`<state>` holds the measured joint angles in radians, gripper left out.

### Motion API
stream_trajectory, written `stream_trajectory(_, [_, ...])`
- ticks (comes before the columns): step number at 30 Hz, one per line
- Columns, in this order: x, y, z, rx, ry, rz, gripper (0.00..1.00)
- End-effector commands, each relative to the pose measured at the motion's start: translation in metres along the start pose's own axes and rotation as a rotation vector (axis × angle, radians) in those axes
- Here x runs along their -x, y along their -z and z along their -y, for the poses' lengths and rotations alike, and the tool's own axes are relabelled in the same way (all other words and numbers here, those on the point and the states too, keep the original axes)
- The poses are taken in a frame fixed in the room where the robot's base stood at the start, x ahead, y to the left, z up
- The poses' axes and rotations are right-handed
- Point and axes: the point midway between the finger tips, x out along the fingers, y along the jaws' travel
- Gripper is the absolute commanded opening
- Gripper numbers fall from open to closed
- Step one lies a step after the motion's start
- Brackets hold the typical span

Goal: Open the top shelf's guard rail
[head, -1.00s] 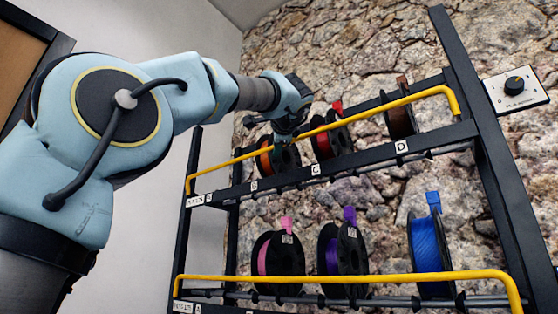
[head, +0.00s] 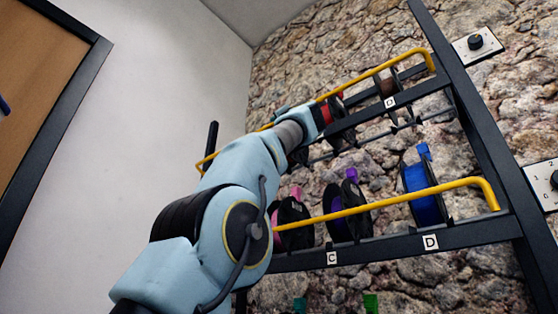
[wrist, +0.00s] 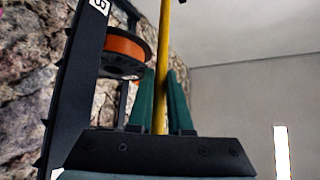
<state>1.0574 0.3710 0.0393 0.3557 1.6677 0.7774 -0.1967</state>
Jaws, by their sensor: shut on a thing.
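The top shelf's guard rail (head: 375,71) is a yellow bar with a bent end at the right, standing above the dark top shelf beam (head: 425,89). My arm covers part of its left half in the head view. In the wrist view the rail (wrist: 163,45) runs upward between my gripper's two green fingers (wrist: 160,80), which are shut on it. My gripper is mostly hidden behind my own arm in the head view.
Behind the top rail are a red spool (head: 336,106) and a brown spool (head: 388,88); an orange spool (wrist: 124,48) shows beside my fingers. A second yellow rail (head: 400,199) fronts the lower shelf, with a blue spool (head: 422,190). The white wall side is clear.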

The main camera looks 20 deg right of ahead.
Motion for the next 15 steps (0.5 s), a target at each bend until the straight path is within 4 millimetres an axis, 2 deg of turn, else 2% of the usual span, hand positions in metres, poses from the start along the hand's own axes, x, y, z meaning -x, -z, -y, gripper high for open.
stream_trajectory(1, [0.0047, -0.0051, -0.0061, 0.026, 0.032, 0.002, 0.0])
stream_trajectory(15, [0.0134, -0.0147, -0.0092, 0.247, 0.253, 0.004, 0.0])
